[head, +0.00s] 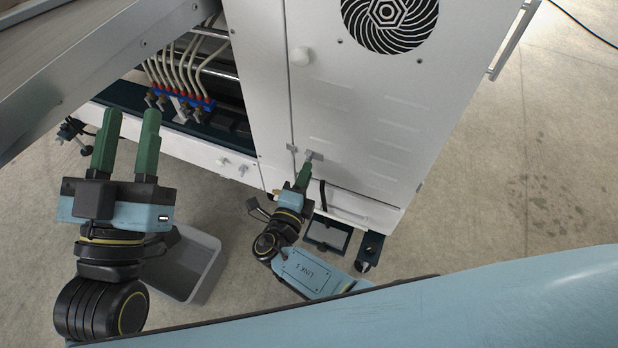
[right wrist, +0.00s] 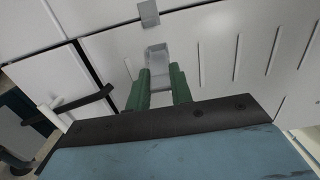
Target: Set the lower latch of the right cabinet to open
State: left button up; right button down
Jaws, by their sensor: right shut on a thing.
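The right cabinet (head: 360,110) is a white cabinet with a round vent at its top. Its lower latch (head: 314,155) is a small grey piece low on the door, by the seam at the door's left edge. My right gripper (head: 305,171) is at this latch. In the right wrist view the latch (right wrist: 158,60) sits between the green fingertips of my right gripper (right wrist: 162,85), which is shut on it. A small grey block (right wrist: 149,13) shows just beyond the latch. My left gripper (head: 130,125) is open and empty, left of the cabinet.
Pale hoses with red and blue fittings (head: 185,100) are in the open bay to the left. A grey bin (head: 185,262) stands on the floor. A grey beam (head: 90,70) crosses the upper left.

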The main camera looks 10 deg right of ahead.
pick_arm(q)
jog(key=shift+s+a+r+t+h+b, duration=0.1)
jog(key=shift+s+r+t+h+b, duration=0.25)
jog(key=shift+r+t, duration=0.3)
pick_arm(e)
jog(key=shift+w+a+m+g+h, duration=0.1)
jog(key=shift+a+m+g+h, duration=0.1)
jog(key=shift+m+g+h, duration=0.5)
jog(key=c, duration=1.2)
grip_release()
jog(key=shift+c, duration=0.2)
pick_arm(q)
jog(key=shift+f, duration=0.1)
pick_arm(e)
jog(key=shift+r, duration=0.1)
